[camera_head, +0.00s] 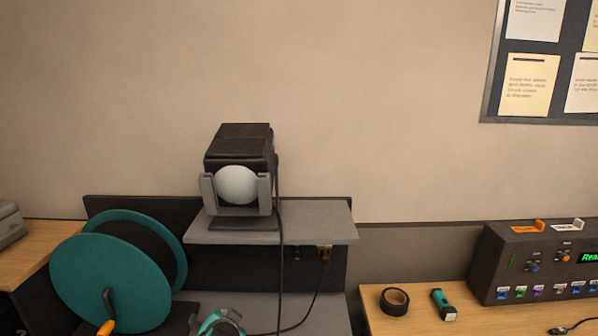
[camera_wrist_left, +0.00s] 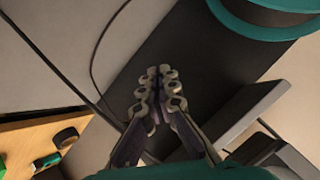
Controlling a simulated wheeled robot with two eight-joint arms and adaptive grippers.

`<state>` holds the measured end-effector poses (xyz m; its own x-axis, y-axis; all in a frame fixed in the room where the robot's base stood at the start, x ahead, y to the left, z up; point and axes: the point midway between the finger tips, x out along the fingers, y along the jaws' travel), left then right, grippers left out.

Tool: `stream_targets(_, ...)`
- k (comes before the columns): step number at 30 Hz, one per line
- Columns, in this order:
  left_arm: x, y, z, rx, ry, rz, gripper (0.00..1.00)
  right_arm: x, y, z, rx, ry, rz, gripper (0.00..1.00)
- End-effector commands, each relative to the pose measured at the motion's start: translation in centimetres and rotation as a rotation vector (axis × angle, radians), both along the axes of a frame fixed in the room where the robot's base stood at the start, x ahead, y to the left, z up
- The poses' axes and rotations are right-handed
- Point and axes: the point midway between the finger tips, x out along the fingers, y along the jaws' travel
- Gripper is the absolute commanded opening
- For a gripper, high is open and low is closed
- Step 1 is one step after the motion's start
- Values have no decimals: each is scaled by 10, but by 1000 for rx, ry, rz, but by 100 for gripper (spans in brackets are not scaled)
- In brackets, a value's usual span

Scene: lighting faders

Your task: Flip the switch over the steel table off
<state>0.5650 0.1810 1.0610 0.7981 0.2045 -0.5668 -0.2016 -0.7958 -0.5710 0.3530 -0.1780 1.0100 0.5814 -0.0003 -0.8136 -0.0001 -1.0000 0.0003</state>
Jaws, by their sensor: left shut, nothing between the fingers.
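In the head view, a small dark fitting that looks like the switch (camera_head: 296,252) sits on the black back panel (camera_head: 225,268), under the grey shelf. Its on or off position is too small to tell. The grey table top (camera_head: 331,315) lies below the panel. A teal and grey part of my left gripper (camera_head: 220,322) shows at the bottom edge, left of and lower than the fitting. In the left wrist view my left gripper (camera_wrist_left: 158,88) is shut and empty, its fingers in front of the black panel (camera_wrist_left: 190,45). I cannot make out the switch there. My right gripper is out of view.
A lamp (camera_head: 238,165) stands on the shelf (camera_head: 310,225), its cable hanging in front of the panel. A plug (camera_head: 325,254) is right of the fitting. A teal cable reel (camera_head: 100,285) stands left. Tape (camera_head: 394,301) and a torch (camera_head: 442,304) lie on the wooden table.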

Motion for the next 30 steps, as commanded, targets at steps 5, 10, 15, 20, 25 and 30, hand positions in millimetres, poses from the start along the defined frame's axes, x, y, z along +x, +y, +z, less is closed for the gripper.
stream_targets(5,-91,15,-12,-236,104,135,0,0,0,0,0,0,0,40)
stream_targets(10,-163,10,-32,-432,191,232,0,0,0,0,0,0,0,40)
stream_targets(15,-202,1,-47,-549,243,285,0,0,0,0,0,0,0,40)
stream_targets(20,-212,-2,-51,-583,258,298,0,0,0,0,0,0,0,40)
stream_targets(25,-212,-3,-51,-583,258,298,0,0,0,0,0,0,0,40)
stream_targets(30,-212,-2,-51,-581,257,297,0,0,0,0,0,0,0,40)
